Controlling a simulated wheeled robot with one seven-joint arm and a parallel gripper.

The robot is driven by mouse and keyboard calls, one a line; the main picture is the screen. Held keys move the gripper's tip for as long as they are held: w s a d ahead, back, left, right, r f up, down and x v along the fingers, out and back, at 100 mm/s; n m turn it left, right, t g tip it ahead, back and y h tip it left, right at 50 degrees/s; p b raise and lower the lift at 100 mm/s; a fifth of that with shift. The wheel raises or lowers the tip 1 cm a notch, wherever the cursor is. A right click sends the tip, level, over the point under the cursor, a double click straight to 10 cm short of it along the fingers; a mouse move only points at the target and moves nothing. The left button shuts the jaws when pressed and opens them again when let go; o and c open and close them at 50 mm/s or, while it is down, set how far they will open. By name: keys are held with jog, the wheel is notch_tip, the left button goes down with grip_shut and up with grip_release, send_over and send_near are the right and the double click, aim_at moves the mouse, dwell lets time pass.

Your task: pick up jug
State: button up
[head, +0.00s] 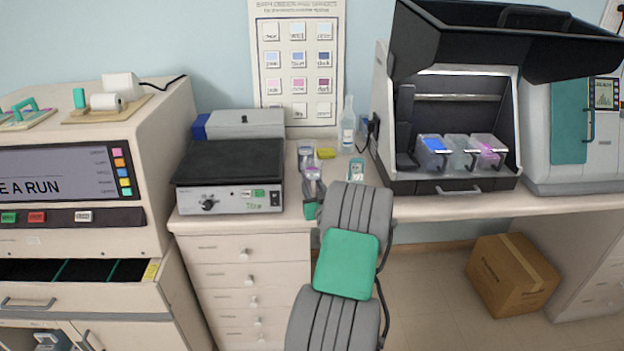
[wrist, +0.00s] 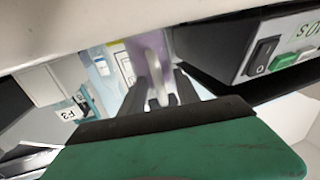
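A clear jug with pinkish-purple contents (head: 313,172) stands upright near the front of the counter, right of the flat black-topped device. In the wrist view its pale, purple-tinted handle (wrist: 157,68) shows close up; the rest of the jug is mostly hidden or out of frame. My gripper (head: 312,188) is at the near side of the jug. In the wrist view my gripper (wrist: 160,82) has its two dark fingers apart, one on each side of the handle. A narrow gap shows; contact with the handle is not clear.
Another jug (head: 305,150) stands behind. A labelled teal-and-white container (head: 356,169), a yellow block (head: 326,153) and a clear bottle (head: 348,125) are nearby. The black-topped device (head: 230,165) is close on the left, the open staining machine (head: 455,185) on the right.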

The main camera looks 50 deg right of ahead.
grip_shut()
dwell(0.3)
dwell(1.1)
